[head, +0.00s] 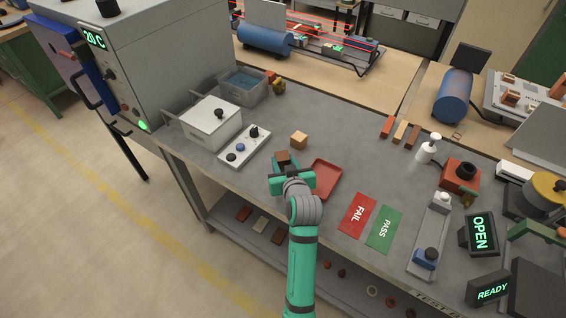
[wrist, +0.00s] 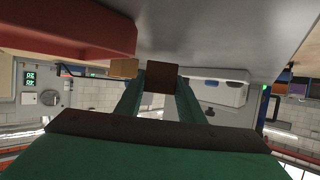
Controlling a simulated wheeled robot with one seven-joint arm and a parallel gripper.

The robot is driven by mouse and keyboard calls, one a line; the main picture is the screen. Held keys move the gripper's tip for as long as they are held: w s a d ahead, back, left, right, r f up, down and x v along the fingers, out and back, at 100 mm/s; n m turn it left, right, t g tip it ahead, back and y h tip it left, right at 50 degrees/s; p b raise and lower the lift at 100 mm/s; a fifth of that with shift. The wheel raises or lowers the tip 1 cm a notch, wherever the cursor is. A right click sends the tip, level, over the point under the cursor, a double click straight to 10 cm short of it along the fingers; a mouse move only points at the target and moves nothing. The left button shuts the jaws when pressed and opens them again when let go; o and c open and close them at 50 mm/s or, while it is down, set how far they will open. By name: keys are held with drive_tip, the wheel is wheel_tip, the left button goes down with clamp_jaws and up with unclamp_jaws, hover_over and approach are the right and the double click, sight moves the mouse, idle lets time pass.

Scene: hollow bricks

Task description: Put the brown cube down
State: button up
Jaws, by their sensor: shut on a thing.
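The brown cube (head: 282,156) is between the fingertips of my gripper (head: 286,163), which is shut on it. In the wrist view the brown cube (wrist: 161,76) sits at the ends of the two green fingers. In the head view it is over the grey bench (head: 258,178), left of the red tray (head: 323,178). I cannot tell whether it touches the bench top. My gripper and wrist hide part of the cube and the bench below it.
A tan cube (head: 299,139) lies just behind the held cube. A white lidded box (head: 212,123) and a control panel with knobs (head: 245,147) stand to the left. Red FAIL (head: 357,214) and green PASS (head: 384,230) mats lie at right. Bare bench lies behind the tray.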

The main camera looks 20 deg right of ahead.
drive_tip(key=shift+s+d+f, duration=0.1)
drive_tip(key=shift+f, duration=0.45)
drive_tip(key=shift+f, duration=0.15)
drive_tip(key=o, duration=1.1)
drive_tip(key=shift+o, duration=0.2)
